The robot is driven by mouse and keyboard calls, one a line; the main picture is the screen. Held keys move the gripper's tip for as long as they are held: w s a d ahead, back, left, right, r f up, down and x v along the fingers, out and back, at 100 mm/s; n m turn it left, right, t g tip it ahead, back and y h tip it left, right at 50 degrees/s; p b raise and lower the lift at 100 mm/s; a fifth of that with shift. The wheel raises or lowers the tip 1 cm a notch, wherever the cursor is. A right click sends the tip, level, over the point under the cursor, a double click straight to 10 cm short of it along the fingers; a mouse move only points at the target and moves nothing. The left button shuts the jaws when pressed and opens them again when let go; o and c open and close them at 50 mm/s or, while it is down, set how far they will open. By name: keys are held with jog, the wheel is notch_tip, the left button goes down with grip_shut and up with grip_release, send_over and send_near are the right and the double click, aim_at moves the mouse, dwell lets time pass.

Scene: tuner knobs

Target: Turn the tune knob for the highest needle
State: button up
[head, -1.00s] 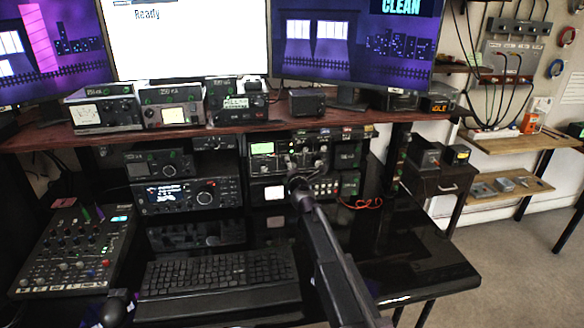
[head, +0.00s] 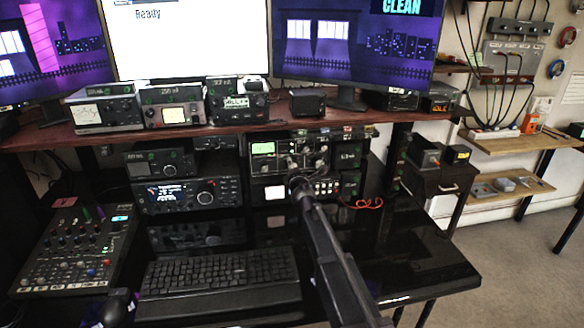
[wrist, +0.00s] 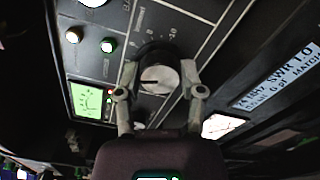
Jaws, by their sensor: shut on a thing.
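The tuner unit (head: 264,165) stands on the desk under the red shelf, with a lit green display (head: 263,148) on its left. In the wrist view the tune knob (wrist: 157,79) has a silver face with a dark pointer line and sits in a numbered dial. My gripper (wrist: 159,90) is shut on this knob, one finger on each side of it. In the head view my gripper (head: 298,166) is at the tuner's front, and the arm partly hides the panel. The green display (wrist: 89,101) also shows in the wrist view; its needle is too small to read.
A lit white meter (wrist: 221,125) and a label strip reading SWR (wrist: 278,75) are near the knob. A keyboard (head: 217,270) and a mixer (head: 75,250) lie on the desk. The desk's right side is clear.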

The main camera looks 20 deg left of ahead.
jog(key=shift+w+m, duration=0.1)
jog(key=shift+m, duration=1.7)
jog(key=o, duration=1.2)
jog(key=shift+c, duration=0.2)
jog(key=v, duration=1.2)
